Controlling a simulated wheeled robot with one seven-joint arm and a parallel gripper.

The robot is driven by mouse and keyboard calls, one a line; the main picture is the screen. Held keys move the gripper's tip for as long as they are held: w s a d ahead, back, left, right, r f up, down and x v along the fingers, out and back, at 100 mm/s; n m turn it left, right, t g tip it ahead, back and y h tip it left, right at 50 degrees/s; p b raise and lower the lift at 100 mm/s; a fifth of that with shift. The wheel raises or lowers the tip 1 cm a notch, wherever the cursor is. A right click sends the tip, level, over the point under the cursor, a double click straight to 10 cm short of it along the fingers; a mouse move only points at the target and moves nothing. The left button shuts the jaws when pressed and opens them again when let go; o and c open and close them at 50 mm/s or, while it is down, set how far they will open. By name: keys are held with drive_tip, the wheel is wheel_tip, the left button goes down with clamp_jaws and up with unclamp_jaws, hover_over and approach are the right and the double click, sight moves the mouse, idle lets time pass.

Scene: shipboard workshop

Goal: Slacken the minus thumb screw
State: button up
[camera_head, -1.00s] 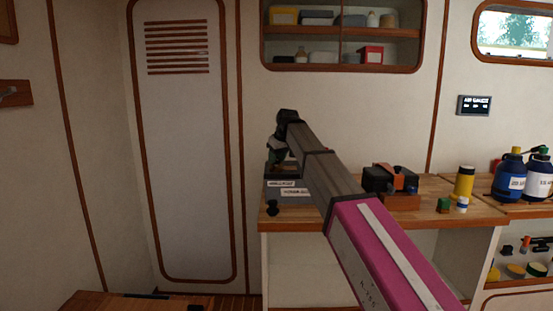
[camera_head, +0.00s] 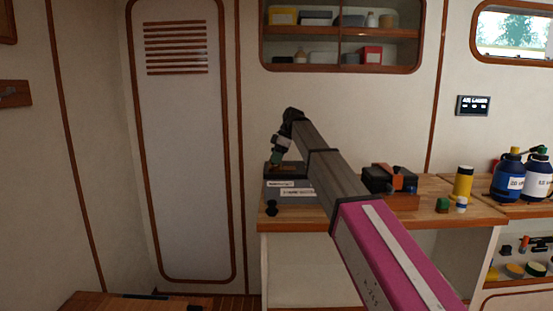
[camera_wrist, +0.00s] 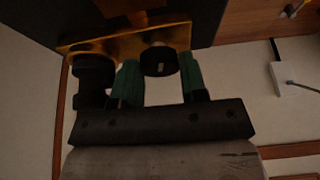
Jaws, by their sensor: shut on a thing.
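In the wrist view, the two green fingers of my gripper (camera_wrist: 160,80) stand on either side of a black round thumb screw (camera_wrist: 158,62) with a small pale mark on its face. My gripper is shut on this screw. It sits at a brass-coloured bar (camera_wrist: 120,47). A second black knob (camera_wrist: 92,72) is at the left, outside the fingers. I cannot read which screw is minus. In the head view, my gripper (camera_head: 276,160) points down at the back of a dark unit with white labels (camera_head: 292,187); the screws are not distinguishable there.
The unit stands at the left end of the wooden bench (camera_head: 330,217). A small black knob-like thing (camera_head: 271,208) is at its front. To the right are a black and orange device (camera_head: 390,180), a yellow cylinder (camera_head: 464,182) and blue bottles (camera_head: 510,180).

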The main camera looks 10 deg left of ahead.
drive_tip(key=shift+w+n+g, duration=0.1)
drive_tip(key=shift+n+g, duration=0.4)
drive_tip(key=shift+n, duration=0.7)
drive_tip(key=o, duration=0.9)
drive_tip(key=v, duration=1)
drive_tip(key=shift+r, duration=0.45)
